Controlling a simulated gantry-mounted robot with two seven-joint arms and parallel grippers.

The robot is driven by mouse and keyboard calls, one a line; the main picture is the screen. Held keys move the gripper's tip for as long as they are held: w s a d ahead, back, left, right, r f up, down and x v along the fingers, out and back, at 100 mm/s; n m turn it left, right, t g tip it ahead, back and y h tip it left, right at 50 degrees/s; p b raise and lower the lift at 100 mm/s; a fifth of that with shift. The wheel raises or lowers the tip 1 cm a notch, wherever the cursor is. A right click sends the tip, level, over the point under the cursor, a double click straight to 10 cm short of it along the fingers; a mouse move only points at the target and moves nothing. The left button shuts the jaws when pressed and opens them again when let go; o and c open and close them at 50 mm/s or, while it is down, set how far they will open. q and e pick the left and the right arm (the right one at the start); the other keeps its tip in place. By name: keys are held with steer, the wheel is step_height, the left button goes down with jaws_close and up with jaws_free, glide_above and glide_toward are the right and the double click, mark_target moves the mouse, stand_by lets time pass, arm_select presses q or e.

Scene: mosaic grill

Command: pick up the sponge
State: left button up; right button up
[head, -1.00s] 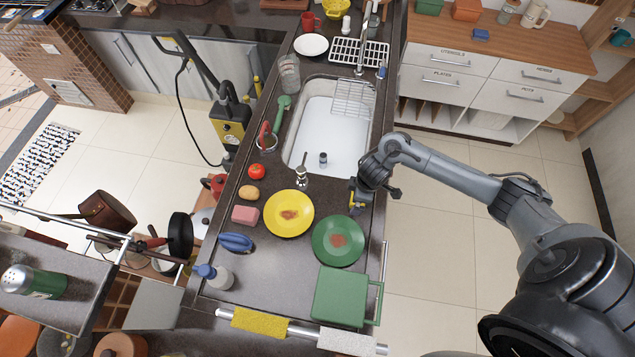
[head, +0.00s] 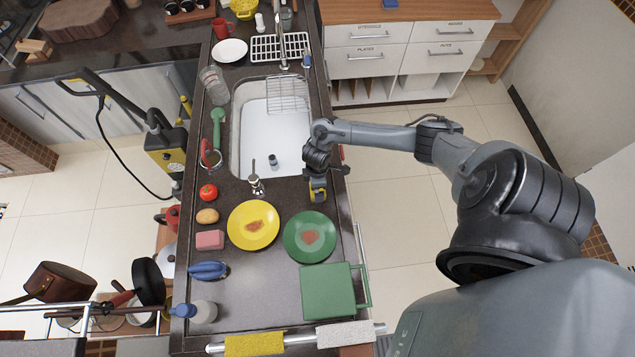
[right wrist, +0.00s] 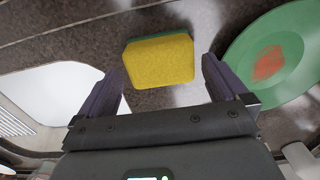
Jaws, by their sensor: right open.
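The sponge (right wrist: 160,60), yellow with a green layer along its far edge, lies on the dark counter in the right wrist view. It sits ahead of and between the two spread fingers of my right gripper (right wrist: 162,78), with bare counter on both sides of it. In the head view the right gripper (head: 317,188) is over the counter between the sink and the green plate. The sponge shows there as yellow patches (head: 318,195), partly hidden by the gripper. My left gripper is not in view.
The green plate (head: 322,250) is close in front of the right gripper, with the yellow plate (head: 243,240) to its left. A green board (head: 328,292) lies at the counter's near right.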

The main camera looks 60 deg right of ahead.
steer(key=shift+f, duration=1.4)
steer(key=c, duration=0.8)
steer(key=shift+o, duration=0.2)
steer(key=shift+r, duration=0.1)
steer(key=shift+r, duration=0.4)
steer(key=r, duration=0.3)
steer(key=shift+s+d+r, duration=0.1)
steer(key=shift+s+r, duration=0.15)
steer(key=shift+s, duration=0.05)
steer(key=s+d+r+p, duration=0.1)
steer(key=s+r, duration=0.5)
steer(key=s, duration=0.5)
steer(key=shift+r, duration=0.25)
